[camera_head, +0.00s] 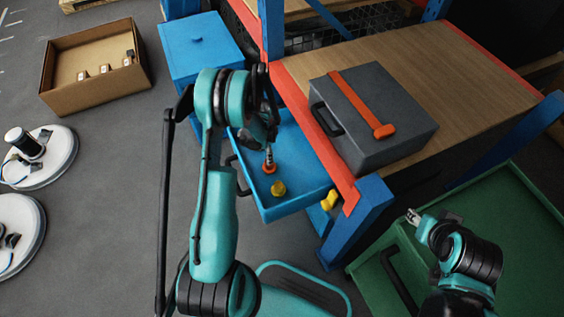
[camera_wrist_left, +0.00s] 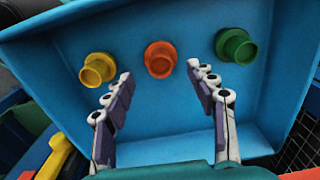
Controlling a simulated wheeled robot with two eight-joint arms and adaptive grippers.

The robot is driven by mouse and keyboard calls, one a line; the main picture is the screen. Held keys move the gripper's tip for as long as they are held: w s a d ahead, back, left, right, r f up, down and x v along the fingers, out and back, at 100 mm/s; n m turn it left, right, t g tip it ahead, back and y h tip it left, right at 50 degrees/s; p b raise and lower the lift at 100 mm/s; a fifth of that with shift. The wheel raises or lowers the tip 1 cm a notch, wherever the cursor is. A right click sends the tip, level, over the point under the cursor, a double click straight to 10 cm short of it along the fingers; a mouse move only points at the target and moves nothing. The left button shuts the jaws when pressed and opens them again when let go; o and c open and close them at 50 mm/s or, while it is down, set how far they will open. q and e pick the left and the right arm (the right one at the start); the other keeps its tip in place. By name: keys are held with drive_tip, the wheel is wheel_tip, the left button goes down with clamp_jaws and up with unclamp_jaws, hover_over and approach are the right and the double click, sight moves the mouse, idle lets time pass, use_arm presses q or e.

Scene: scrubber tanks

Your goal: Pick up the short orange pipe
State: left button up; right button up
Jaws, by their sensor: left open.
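The short orange pipe (camera_wrist_left: 160,58) stands in an open blue drawer (camera_head: 304,183), between a yellow pipe (camera_wrist_left: 98,68) and a green pipe (camera_wrist_left: 236,46). In the head view the orange pipe (camera_head: 269,169) shows just below my left gripper (camera_head: 268,155). In the left wrist view this gripper's fingers are spread apart and empty. Their tips point toward the orange pipe, one on each side of it in the picture. Whether they touch it cannot be told. My right gripper (camera_head: 412,216) is far from the drawer, at the lower right; its jaw state is unclear.
The drawer walls surround the pipes. A grey toolbox (camera_head: 372,130) with an orange strap lies on the wooden bench (camera_head: 455,75) beside the drawer. A blue cabinet (camera_head: 200,45) and a cardboard box (camera_head: 95,62) stand behind. A green bin (camera_head: 515,240) is at right.

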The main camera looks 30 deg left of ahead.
use_arm(q)
wheel_tip(320, 180, down, 3)
drive_tip(key=shift+d+b, duration=0.1)
drive_tip(key=shift+b, duration=0.5)
drive_tip(key=f+b, duration=0.1)
drive_tip(key=f, duration=0.2)
drive_tip(key=f+b, duration=0.1)
drive_tip(key=shift+w+d+f+b, duration=0.25)
drive_tip(key=shift+w+f+b, duration=0.05)
drive_tip(key=shift+f+b, duration=0.1)
drive_tip(key=shift+r, duration=0.1)
drive_tip(key=c, duration=1.2)
